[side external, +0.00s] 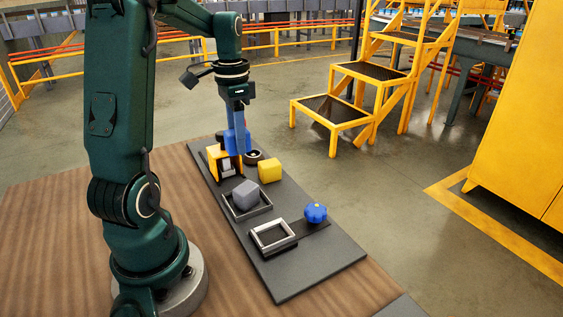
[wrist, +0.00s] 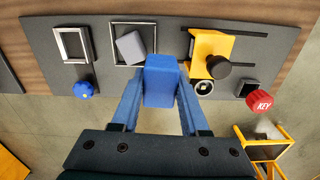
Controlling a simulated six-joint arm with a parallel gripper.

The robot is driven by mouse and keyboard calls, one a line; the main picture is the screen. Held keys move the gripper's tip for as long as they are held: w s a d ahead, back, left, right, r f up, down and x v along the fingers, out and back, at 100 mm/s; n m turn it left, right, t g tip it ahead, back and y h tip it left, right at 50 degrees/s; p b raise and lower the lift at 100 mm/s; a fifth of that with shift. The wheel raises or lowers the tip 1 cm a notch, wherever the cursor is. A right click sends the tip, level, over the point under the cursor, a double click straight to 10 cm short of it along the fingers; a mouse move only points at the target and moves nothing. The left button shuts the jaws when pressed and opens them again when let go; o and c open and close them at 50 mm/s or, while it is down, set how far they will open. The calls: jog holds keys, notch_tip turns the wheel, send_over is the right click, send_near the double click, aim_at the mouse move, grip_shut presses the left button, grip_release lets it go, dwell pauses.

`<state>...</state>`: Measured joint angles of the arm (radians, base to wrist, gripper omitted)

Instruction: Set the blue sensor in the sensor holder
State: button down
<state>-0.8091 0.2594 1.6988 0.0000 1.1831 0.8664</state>
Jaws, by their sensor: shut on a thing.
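The blue sensor (wrist: 160,78) is a blue block held between the two blue fingers of my gripper (wrist: 160,92) in the wrist view. My gripper is shut on it. In the side view my gripper (side external: 237,143) points down, and the blue sensor (side external: 231,141) appears above the far half of the dark board, near a yellow bracket (side external: 213,153). The bracket also shows in the wrist view (wrist: 204,44), right of the sensor, with a black knob on it. A small dark square socket (wrist: 248,88) lies farther right. I cannot tell which fixture is the sensor holder.
The dark board (side external: 320,262) also carries a yellow cube (side external: 270,170), a grey block (side external: 245,194) in a square frame, an empty square frame (side external: 257,246) and a blue knob (side external: 316,212).

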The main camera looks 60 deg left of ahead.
jog(key=shift+s+a+r, duration=0.1)
jog(key=shift+s+a, duration=0.05)
jog(key=shift+s+n, duration=0.1)
jog(key=shift+n, duration=0.5)
jog(key=d+f+n, duration=0.2)
jog(key=d, duration=0.7)
jog(key=m, duration=0.3)
send_near(273, 236)
jog(key=shift+f, duration=2.85)
